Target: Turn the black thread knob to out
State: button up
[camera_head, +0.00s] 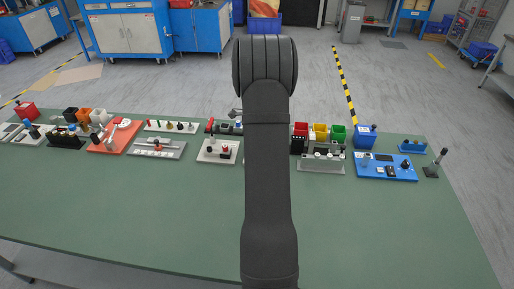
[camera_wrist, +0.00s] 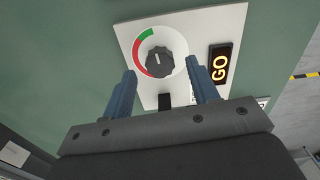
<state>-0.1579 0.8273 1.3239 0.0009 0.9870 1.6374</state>
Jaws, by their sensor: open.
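In the wrist view a black ribbed knob (camera_wrist: 160,62) sits on a round dial on a white panel (camera_wrist: 226,22). A red and green arc curves around the knob's left and upper side. A short pale mark on the knob points roughly up in the picture. My gripper (camera_wrist: 162,70) is open, with one blue finger on each side of the dial's near part and nothing between them. I cannot tell whether the fingertips are level with the knob. No "out" label is readable. In the head view my arm hides the gripper.
A black display reading GO (camera_wrist: 220,64) stands right of the dial, and a small black part (camera_wrist: 165,101) lies below the knob. In the head view the green table (camera_head: 130,210) has a row of fixtures along its back, including a blue panel (camera_head: 386,172). Its front is clear.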

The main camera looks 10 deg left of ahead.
jog(key=shift+f, duration=1.05)
jog(key=c, duration=1)
jog(key=shift+o, duration=0.2)
